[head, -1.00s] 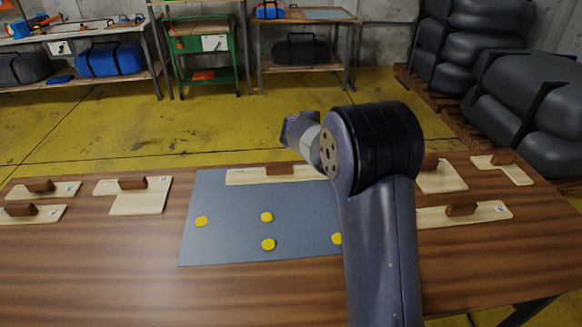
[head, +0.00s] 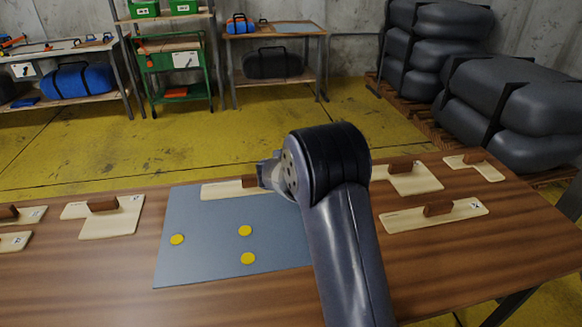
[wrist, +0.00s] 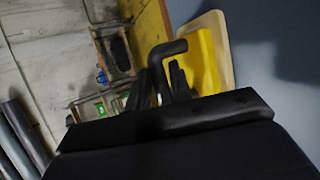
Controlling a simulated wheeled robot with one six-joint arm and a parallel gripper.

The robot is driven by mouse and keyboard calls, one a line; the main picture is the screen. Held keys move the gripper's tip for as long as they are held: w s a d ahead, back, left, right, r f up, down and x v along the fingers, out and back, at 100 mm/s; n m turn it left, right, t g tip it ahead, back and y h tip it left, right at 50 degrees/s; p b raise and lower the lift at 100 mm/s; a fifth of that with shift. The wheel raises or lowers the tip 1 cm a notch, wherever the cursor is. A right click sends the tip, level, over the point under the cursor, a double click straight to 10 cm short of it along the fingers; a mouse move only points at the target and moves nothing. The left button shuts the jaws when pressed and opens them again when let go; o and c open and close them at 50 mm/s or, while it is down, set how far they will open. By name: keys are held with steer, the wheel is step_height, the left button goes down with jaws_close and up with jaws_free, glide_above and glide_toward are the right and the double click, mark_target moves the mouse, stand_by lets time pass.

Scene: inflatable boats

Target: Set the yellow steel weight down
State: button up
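The yellow steel weight (wrist: 204,62) shows in the wrist view, with a black bent handle (wrist: 168,49). My gripper (wrist: 164,88) has its dark fingers around the handle and appears shut on it. The weight lies against a pale wooden board (wrist: 222,42); I cannot tell whether it rests on the board. The blue-grey sheet (wrist: 270,75) is beyond. In the head view the weight and fingertips are hidden behind my arm; only part of the gripper's wrist shows over the back of the blue-grey sheet (head: 200,260).
Yellow discs (head: 245,230) lie on the sheet. A pale board with a brown handle (head: 225,191) lies along its back edge. More handled boards (head: 404,219) (head: 110,226) lie on both sides. Bare wooden tabletop (head: 90,290) is in front. Dark inflatable bundles (head: 520,100) stand behind at right.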

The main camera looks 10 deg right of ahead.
steer(key=o, duration=0.3)
steer(key=b+v, duration=0.1)
steer(key=v, duration=1.1)
